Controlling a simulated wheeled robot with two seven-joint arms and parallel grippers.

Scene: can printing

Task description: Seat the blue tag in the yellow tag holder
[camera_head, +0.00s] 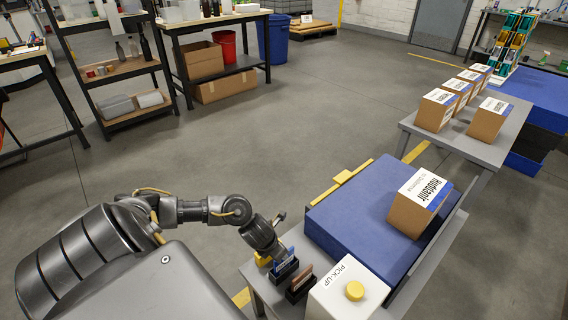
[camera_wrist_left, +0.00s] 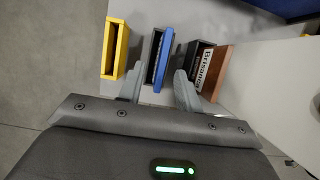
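The blue tag (camera_wrist_left: 164,58) stands upright in a dark holder (camera_wrist_left: 152,56), in the middle of a row of holders. It also shows in the head view (camera_head: 286,263). The yellow tag holder (camera_wrist_left: 115,47) is left of it in the wrist view and looks empty; in the head view (camera_head: 263,259) it is partly hidden by my gripper. My left gripper (camera_wrist_left: 160,90) is open, its fingers on either side of the blue tag's near end; I cannot tell whether they touch it. My right gripper is not in view.
A dark holder with a brown tag (camera_head: 301,280) stands close to the right of the blue tag. Beyond are a white pick-up box (camera_head: 345,290) with a yellow button and a blue platform (camera_head: 345,215) bearing a carton (camera_head: 418,203). Floor lies open left of the table.

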